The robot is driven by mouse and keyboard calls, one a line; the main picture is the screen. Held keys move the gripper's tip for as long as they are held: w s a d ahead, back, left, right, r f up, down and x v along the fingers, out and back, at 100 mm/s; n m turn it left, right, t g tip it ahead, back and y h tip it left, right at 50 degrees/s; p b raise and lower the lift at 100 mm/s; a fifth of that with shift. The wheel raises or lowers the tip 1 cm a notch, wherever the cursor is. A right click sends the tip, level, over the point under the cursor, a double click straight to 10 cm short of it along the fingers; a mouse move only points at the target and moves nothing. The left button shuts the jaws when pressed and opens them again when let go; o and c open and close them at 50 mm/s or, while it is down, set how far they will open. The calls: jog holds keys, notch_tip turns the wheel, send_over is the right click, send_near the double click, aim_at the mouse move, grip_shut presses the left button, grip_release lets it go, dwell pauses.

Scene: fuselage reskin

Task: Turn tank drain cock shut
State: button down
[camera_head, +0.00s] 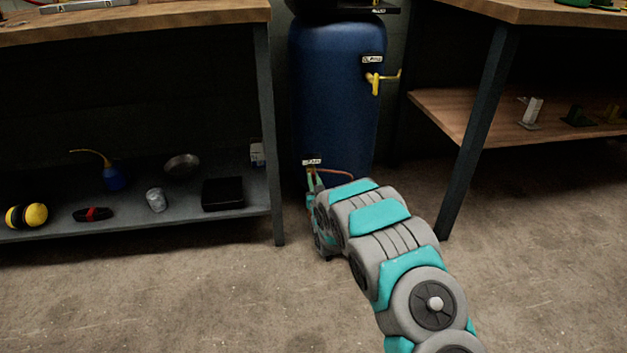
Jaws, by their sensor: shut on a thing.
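A blue upright tank (335,85) stands between two workbenches. A small label (312,162) is on its lower left, and a thin copper-coloured pipe (340,171) shows beside it near the tank's base. My arm reaches from the lower right to this spot. My gripper (314,185) is low at the tank's foot, just below the label, mostly hidden by my own wrist. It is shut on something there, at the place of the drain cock. The cock itself and its handle angle are hidden or too small to tell.
A yellow valve handle (375,83) with a label sits higher on the tank's right. The left bench's lower shelf (130,220) holds several items, including a black box (222,193). The right bench's leg (477,130) stands close to my arm. The front floor is clear.

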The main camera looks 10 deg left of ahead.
jog(key=c, duration=0.9)
grip_release()
jog(key=v, duration=0.7)
jog(key=shift+s+d+p, duration=0.1)
jog(key=shift+s+p, duration=0.2)
jog(key=shift+s, duration=0.1)
